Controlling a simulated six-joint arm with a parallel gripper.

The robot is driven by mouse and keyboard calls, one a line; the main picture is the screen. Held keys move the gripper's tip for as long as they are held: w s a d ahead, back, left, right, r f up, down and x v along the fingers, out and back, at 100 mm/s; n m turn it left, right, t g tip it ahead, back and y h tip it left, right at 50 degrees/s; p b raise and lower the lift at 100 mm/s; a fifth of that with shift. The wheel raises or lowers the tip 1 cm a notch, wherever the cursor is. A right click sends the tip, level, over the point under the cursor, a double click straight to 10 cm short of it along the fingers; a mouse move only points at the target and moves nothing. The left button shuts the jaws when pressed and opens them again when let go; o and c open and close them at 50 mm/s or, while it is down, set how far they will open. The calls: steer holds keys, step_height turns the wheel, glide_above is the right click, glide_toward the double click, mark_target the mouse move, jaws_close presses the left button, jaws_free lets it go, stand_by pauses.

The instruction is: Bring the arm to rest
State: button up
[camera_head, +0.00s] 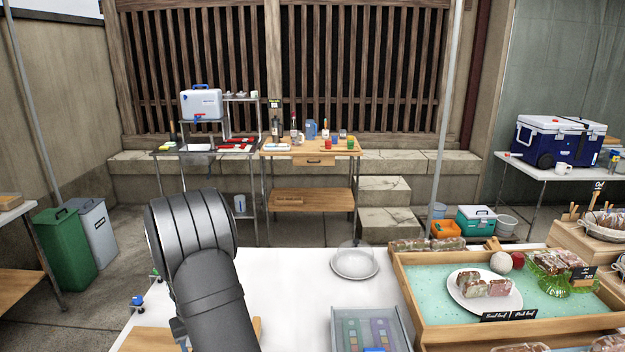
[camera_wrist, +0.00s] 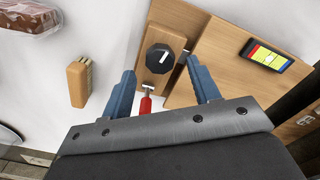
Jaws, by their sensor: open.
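My gripper (camera_wrist: 160,66) shows in the wrist view with its two blue fingers spread apart and nothing held between them. Below the fingers is a small wooden block with a black round knob (camera_wrist: 160,58), and a red-handled tool (camera_wrist: 146,104) lies just in front of it. Whether the fingers touch any of these I cannot tell. In the head view my dark grey arm rises at the front left over the white table (camera_head: 290,290); the gripper itself is mostly hidden there.
In the wrist view, a wooden brush (camera_wrist: 78,83) and a wrapped loaf (camera_wrist: 38,17) lie left, and a colourful-screened device (camera_wrist: 268,57) lies on a wooden board at right. In the head view, a white plate (camera_head: 354,264), a grey tray (camera_head: 398,320) and a wooden display tray (camera_head: 408,290) are right of my arm.

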step_height(320, 180, up, 14)
step_height(320, 180, down, 17)
steer(key=shift+n, duration=0.3)
steer(key=shift+r+n, duration=0.4)
steer(key=shift+r, duration=0.05)
step_height(320, 180, up, 17)
steer(key=shift+s+a+f+t+y, duration=0.7)
steer(key=shift+a+f, duration=0.25)
steer(key=shift+f, duration=1.3)
steer(key=shift+s+a+f+t+y, duration=0.45)
steer(key=shift+a+f+t, duration=0.45)
steer(key=shift+f, duration=1.3)
steer(key=shift+s+a+f+t+y, duration=0.6)
steer(key=shift+a+f, duration=0.4)
steer(key=shift+f, duration=1.25)
steer(key=shift+w, duration=0.1)
steer(key=shift+o, duration=0.4)
